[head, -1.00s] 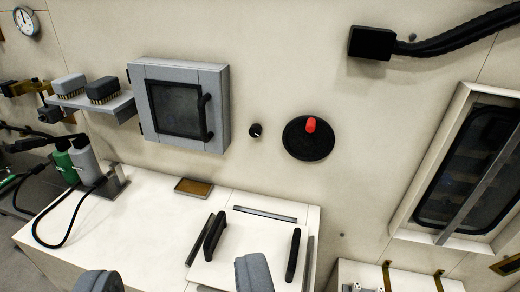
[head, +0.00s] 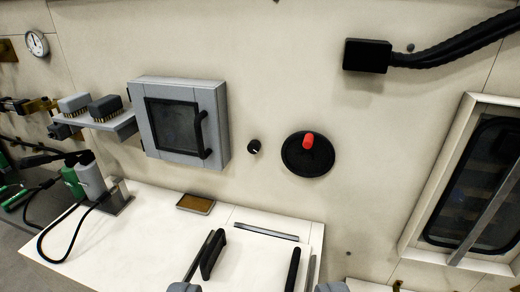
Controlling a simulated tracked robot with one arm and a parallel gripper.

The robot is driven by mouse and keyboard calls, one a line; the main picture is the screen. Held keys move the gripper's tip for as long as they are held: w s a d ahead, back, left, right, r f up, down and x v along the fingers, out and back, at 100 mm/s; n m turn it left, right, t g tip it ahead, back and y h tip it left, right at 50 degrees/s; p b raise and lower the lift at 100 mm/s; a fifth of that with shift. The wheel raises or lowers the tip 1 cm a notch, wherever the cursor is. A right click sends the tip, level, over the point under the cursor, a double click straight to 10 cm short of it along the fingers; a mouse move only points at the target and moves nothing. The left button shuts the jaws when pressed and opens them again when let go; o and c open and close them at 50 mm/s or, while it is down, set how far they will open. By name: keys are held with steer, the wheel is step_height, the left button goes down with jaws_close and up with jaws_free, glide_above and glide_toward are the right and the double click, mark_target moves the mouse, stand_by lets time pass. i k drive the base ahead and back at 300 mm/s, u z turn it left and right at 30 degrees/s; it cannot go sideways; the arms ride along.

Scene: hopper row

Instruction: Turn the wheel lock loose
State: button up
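The wheel lock (head: 302,160) is a round black disc on the cream wall, right of the middle of the head view. A red knob (head: 308,140) stands out from its upper part.
A grey cabinet (head: 216,104) with a dark window and a small black knob (head: 254,146) are left of the wheel. A black box (head: 367,56) with a thick cable is above right.

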mark_target(254, 147)
steer(key=i, duration=0.95)
steer(key=u, duration=0.05)
